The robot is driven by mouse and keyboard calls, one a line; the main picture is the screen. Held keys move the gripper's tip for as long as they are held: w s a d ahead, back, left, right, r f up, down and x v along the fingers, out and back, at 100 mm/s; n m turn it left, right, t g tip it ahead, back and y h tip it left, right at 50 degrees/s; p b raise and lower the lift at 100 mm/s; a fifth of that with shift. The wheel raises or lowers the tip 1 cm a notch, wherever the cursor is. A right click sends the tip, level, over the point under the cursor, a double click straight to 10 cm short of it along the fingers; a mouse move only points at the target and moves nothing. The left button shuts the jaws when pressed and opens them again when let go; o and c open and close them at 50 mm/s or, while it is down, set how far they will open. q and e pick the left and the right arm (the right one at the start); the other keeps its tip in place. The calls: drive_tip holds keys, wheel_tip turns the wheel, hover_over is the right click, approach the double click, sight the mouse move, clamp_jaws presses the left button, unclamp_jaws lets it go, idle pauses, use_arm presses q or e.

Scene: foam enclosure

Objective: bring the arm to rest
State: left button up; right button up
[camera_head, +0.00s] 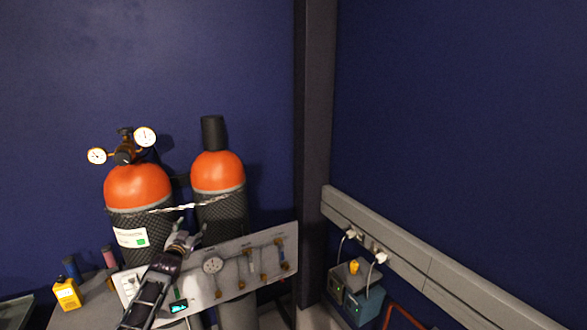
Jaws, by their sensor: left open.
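My left gripper (183,238) is at the end of my dark left arm, which comes in from the bottom left. It is open, and I see nothing between its fingers. It shows in front of the lower part of two orange-topped gas cylinders, left of the round gauge on a pale panel (232,273). The left cylinder (138,187) carries a regulator with two dials (124,150). The right cylinder (218,172) has a black cap. My right gripper is not in the picture.
A yellow device (66,294) stands at the left on a grey surface. A grey rail (430,262) with plugs runs along the right wall, above boxes (362,303). The space before the upper blue walls is clear.

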use_arm(q)
drive_tip(key=s+d+f+g, duration=0.15)
drive_tip(key=s+f, duration=0.35)
drive_tip(key=f, duration=0.9)
drive_tip(key=s+d+f+g, duration=0.1)
drive_tip(key=s+f+g, duration=0.35)
drive_tip(key=f, duration=0.95)
drive_tip(key=s+d+f+g, duration=0.2)
drive_tip(key=s+d+f, duration=0.1)
drive_tip(key=s+f, duration=1.6)
drive_tip(key=s+d+f+g+h, duration=0.1)
drive_tip(key=s+d+f+g, duration=0.1)
drive_tip(key=s+f, duration=0.75)
drive_tip(key=s+d+f+g, duration=0.1)
drive_tip(key=s+f+g, duration=0.35)
drive_tip(key=s, duration=0.85)
drive_tip(key=s+d+f+g, duration=0.1)
drive_tip(key=s+f, duration=0.3)
drive_tip(key=s, duration=0.8)
drive_tip(key=s+d+f+g, duration=0.1)
drive_tip(key=s+d+f, duration=0.1)
drive_tip(key=s, duration=1.1)
drive_tip(key=shift+d+f+n, duration=0.4)
drive_tip(key=shift+f, duration=0.45)
